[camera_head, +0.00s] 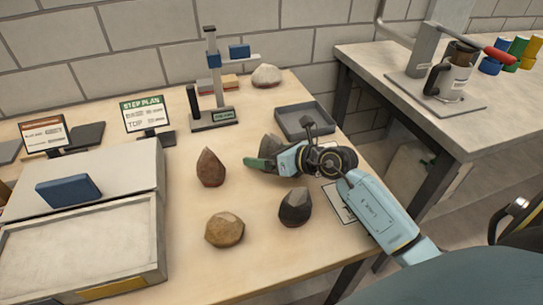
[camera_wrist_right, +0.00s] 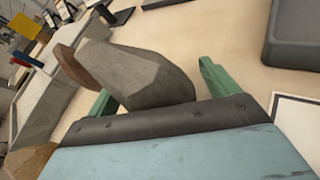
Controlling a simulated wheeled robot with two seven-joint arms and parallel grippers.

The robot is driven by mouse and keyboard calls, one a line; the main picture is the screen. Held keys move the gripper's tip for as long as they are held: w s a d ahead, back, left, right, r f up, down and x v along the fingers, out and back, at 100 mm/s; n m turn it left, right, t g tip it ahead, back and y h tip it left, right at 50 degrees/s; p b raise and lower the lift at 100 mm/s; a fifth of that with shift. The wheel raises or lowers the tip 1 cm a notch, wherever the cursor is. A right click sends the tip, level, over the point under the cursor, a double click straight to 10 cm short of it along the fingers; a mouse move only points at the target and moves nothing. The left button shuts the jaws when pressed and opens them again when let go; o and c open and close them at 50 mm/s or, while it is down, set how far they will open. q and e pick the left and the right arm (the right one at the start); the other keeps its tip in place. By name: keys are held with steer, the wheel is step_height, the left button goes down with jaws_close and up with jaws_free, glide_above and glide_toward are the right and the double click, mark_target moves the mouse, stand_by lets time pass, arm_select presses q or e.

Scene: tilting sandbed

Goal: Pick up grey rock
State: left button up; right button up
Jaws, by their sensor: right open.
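The grey rock (camera_head: 268,143) stands on the wooden table, partly hidden behind my right gripper (camera_head: 266,160) in the head view. In the right wrist view the grey rock (camera_wrist_right: 145,75) is large and faceted, and its near end lies between the two green fingers of my right gripper (camera_wrist_right: 158,92). The fingers are apart, with a clear gap on the right side of the rock. On the left the finger is close to the rock, and I cannot tell if it touches. My left gripper is not in view.
A reddish-brown rock (camera_head: 210,167), a tan rock (camera_head: 225,230) and a dark rock (camera_head: 296,206) stand nearby. A grey tray (camera_head: 304,121) is behind my right gripper. A sandbed box (camera_head: 160,245) fills the left front. A post stand (camera_head: 214,120) and a pale rock (camera_head: 266,75) are farther back.

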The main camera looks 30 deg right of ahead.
steer(key=c, duration=1.3)
steer(key=shift+c, duration=0.6)
steer(key=shift+r, duration=0.15)
